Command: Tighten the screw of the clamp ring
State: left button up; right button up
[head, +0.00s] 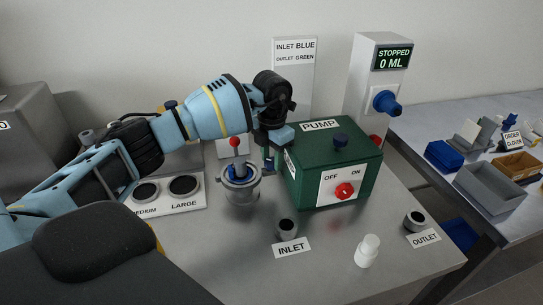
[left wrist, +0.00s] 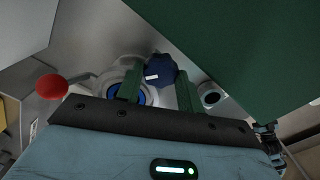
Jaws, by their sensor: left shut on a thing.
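The clamp ring (head: 239,193) is a grey metal ring around the top of a short upright cylinder, with blue inside it. It also shows in the left wrist view (left wrist: 116,85). The screw's dark blue lobed knob (left wrist: 160,70) has a white mark and sits at the ring's side. My left gripper (left wrist: 157,90) has its two green fingers on either side of this knob and is shut on it. In the head view the left gripper (head: 269,160) points down between the ring and the pump, and mostly hides the knob. My right gripper is in neither view.
The green pump box (head: 332,170) stands close to the gripper's right. A red-ball lever (head: 235,143) rises at the ring. The inlet port (head: 286,228), a white bottle (head: 367,250) and the outlet port (head: 415,221) are in front. The table front is mostly clear.

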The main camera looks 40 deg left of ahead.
aim_at(272, 161)
pick_arm(q)
jog(key=m, duration=0.5)
jog(key=shift+m, duration=0.3)
jog(key=m, duration=0.4)
jog(key=shift+m+b, duration=0.3)
jog(key=o, duration=0.7)
jog(key=shift+r, duration=3.9)
